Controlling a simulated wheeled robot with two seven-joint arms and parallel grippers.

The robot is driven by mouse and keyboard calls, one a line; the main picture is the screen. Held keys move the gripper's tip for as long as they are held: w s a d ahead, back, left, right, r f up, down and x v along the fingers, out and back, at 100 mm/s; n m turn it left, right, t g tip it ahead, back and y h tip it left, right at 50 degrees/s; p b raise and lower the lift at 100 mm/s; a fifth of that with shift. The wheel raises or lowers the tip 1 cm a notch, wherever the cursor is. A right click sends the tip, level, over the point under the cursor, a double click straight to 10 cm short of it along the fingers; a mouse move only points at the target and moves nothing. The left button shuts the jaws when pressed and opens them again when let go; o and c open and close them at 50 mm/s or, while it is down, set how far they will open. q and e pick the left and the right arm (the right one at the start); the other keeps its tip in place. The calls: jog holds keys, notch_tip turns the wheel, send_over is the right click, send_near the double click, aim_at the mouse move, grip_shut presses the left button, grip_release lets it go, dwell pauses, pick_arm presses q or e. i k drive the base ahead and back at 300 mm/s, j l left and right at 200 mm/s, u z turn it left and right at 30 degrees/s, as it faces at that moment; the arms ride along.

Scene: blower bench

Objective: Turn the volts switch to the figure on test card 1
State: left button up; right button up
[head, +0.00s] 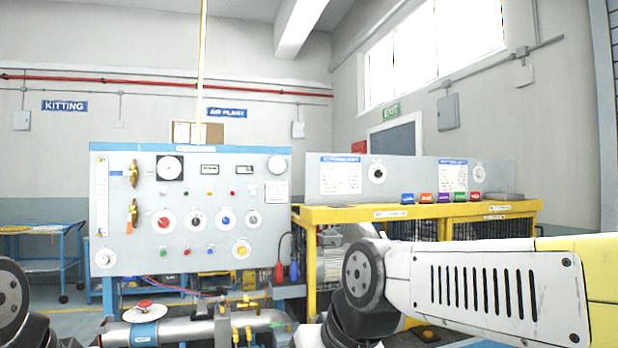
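A pale grey panel (135,255) with a blue frame stands left of centre and carries several rotary knobs on white dials. They include a red knob (164,222), a black knob (196,222), a blue knob (225,222) and a yellow knob (241,250). The lettering is too small to tell which is the volts switch. Two white printed cards, the left one (340,176) and the right one (453,176), hang on the rear board; their figures are unreadable and I cannot tell which is test card 1. Neither gripper shows; only links of my arms are in view.
A yellow bench (350,213) with coloured blocks on top stands right of the panel. A metal pipe (180,329) with a red handwheel (145,303) lies low before the panel. A blue trolley (40,263) stands far left. My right arm hides part of the bench front.

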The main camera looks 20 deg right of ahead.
aim_at(196, 221)
jog(key=i+j, duration=0.45)
jog(key=j, duration=0.25)
jog(key=i+j+z, duration=0.1)
jog(key=i+j, duration=0.4)
jog(key=j, duration=0.25)
jog(key=i+j, duration=0.2)
jog(key=j, duration=0.15)
jog(key=z, duration=0.05)
